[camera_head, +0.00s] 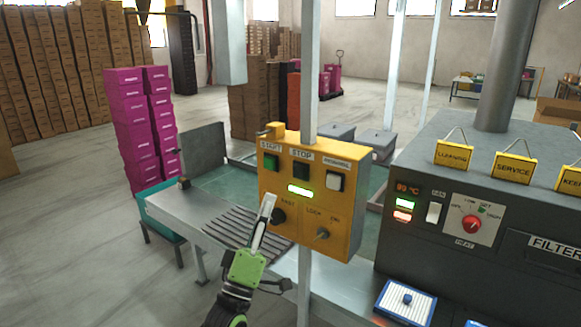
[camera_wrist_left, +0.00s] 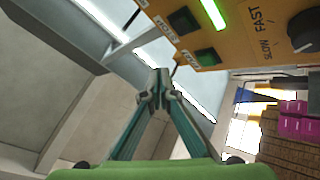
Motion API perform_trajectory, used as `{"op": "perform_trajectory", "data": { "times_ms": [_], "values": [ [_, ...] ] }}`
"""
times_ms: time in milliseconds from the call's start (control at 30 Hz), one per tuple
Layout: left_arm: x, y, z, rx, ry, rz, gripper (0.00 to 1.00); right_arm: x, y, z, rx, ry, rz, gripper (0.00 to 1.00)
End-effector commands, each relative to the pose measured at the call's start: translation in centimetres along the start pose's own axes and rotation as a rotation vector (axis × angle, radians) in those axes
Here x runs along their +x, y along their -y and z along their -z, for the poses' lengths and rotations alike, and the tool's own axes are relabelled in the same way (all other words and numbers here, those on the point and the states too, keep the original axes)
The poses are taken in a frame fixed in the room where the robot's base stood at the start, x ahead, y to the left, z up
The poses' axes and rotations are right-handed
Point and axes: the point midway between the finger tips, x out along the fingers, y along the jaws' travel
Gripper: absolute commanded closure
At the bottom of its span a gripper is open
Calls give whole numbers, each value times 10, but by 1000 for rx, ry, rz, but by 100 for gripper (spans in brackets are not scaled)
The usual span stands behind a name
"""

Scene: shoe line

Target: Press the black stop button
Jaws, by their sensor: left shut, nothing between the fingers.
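The yellow control box (camera_head: 345,215) stands on a post in the middle of the head view. Its black stop button (camera_head: 301,171) sits under the STOP label, between the green start button (camera_head: 271,161) and a white button (camera_head: 335,182). My left gripper (camera_head: 268,200) is shut and empty, in front of the box's lower left, below the stop button and apart from it. In the left wrist view, the gripper's fingertips (camera_wrist_left: 160,84) meet below the box; the stop button (camera_wrist_left: 183,20) and start button (camera_wrist_left: 207,57) show above them. My right gripper is not in view.
A lit green bar (camera_head: 299,190), a speed knob (camera_head: 278,215) and a lock switch (camera_head: 322,233) are on the same panel. A dark machine (camera_head: 420,240) with a red dial stands at right. A conveyor (camera_head: 185,215) runs behind the box.

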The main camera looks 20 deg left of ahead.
Motion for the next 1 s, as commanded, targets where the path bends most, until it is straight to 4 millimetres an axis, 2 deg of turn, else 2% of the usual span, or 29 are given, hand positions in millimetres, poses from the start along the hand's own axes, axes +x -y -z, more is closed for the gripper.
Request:
{"op": "perform_trajectory", "data": {
  "times_ms": [33,133,500,733,1000],
  "values": [
    [5,-9,4,-11,-10,-19,100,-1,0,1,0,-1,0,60],
    [8,-16,9,-26,-21,-38,100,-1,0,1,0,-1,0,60],
    [9,-18,10,-29,-23,-43,100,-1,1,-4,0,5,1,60],
    [18,-10,2,-28,-25,-43,100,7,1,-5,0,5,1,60],
    [46,8,-18,-28,-24,-44,100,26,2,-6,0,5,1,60]
  ]
}}
